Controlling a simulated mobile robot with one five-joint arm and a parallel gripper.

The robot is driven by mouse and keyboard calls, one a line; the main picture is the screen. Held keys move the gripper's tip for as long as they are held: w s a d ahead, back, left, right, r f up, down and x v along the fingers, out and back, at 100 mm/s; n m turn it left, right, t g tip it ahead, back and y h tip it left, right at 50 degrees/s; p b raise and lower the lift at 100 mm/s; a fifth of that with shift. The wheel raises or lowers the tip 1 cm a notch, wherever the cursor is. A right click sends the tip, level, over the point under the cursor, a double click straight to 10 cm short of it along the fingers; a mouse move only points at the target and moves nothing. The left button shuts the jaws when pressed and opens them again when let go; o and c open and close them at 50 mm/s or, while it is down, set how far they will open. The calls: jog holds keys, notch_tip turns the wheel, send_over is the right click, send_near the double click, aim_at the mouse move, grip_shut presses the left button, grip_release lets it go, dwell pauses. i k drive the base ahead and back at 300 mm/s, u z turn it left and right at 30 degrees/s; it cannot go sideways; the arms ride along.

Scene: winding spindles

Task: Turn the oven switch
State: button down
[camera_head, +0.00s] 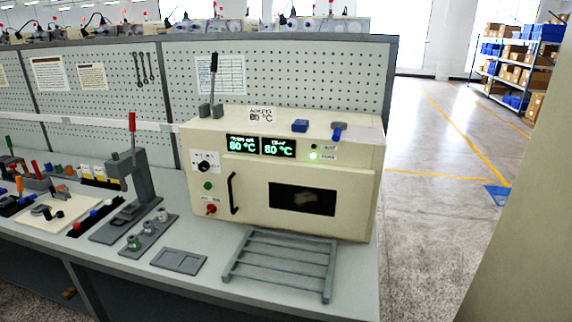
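A cream oven (240,210) stands on the workbench in the middle of the view, its front facing me. A red switch (210,209) sits low on the left of its front, below a green button (208,186) and a round dial (205,163) with a white plate. Which of these the task means is not labelled legibly. A black door handle (233,193) is right of them, and the door with its dark window (302,199) looks shut. My gripper is not in view.
A grey rack (280,262) and a flat grey tray (179,260) lie in front of the oven. A lever press (130,185) and several small tools stand to the left. A large beige surface (525,230) fills the right edge. Open floor (430,230) lies right of the bench.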

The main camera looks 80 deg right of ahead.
aim_at(212, 209)
jog(key=u, duration=2.15)
jog(key=i, duration=0.2)
jog(key=z, duration=3.35)
jog(key=k, duration=0.55)
jog(key=z, duration=1.25)
jog(key=i, duration=0.3)
jog(key=z, duration=0.2)
